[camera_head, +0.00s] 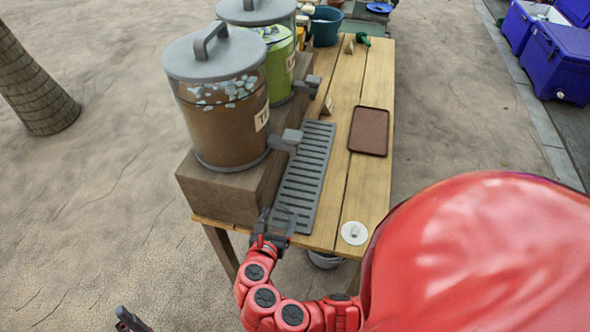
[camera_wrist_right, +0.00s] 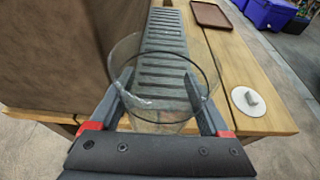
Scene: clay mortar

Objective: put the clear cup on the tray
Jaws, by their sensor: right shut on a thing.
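The clear cup (camera_wrist_right: 165,122) is empty and see-through, held between the two fingers of my right gripper (camera_wrist_right: 170,100) in the right wrist view. In the head view my right gripper (camera_head: 278,222) is at the near end of the grey slatted drip grate (camera_head: 305,178), and the cup is hard to make out there. The brown tray (camera_head: 369,131) lies empty on the wooden table, farther back and right of the gripper; it also shows at the top of the right wrist view (camera_wrist_right: 211,15). A small dark part of my left gripper (camera_head: 130,321) shows at the bottom edge.
Two large drink dispensers, one brown (camera_head: 222,110) and one green (camera_head: 279,62), stand on a block left of the grate, their taps jutting over it. A white round lid-like disc (camera_head: 354,233) lies near the table's front right. Table boards (camera_head: 345,180) between grate and tray are clear.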

